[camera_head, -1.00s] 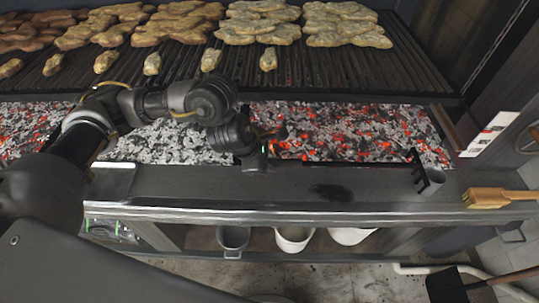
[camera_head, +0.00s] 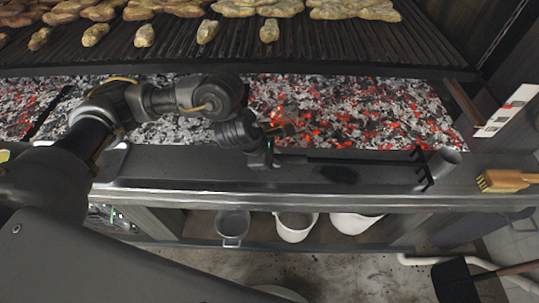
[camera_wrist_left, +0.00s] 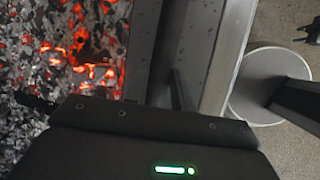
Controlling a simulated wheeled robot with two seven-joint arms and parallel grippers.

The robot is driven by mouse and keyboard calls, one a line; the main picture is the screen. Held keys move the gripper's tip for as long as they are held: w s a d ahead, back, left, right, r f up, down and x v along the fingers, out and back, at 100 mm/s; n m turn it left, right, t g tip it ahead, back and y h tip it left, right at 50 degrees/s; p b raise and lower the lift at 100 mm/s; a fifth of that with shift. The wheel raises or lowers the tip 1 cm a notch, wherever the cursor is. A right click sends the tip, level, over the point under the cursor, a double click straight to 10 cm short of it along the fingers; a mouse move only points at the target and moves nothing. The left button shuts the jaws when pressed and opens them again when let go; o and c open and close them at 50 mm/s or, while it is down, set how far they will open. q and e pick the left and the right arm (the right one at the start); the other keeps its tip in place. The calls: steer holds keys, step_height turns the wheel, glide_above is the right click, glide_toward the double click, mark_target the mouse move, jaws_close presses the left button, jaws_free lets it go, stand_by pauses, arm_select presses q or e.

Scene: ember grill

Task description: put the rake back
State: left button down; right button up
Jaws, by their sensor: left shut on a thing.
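The rake (camera_head: 345,163) is a thin dark rod with a short toothed crossbar (camera_head: 422,170) at its right end. It extends along the dark front ledge (camera_head: 190,172) of the grill, and I cannot tell whether it touches the ledge. My left gripper (camera_head: 267,160) is shut on the left end of the rake handle, above the ledge just in front of the coals. In the left wrist view the gripper housing fills the bottom, and a dark bar near the ledge may be the handle. My right gripper is not in view.
A wooden brush (camera_head: 505,180) lies farther right. Glowing coals (camera_head: 350,110) lie behind the ledge, under the grate (camera_head: 300,50) with food. Several pots (camera_head: 295,225) stand below.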

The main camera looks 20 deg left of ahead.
arm_select(q)
steer(key=shift+a+f, duration=0.1)
steer(key=shift+f, duration=0.2)
steer(key=c, duration=1.1)
jaws_free()
steer(key=shift+o, duration=0.8)
steer(key=shift+s, duration=0.1)
steer(key=shift+o, duration=1.2)
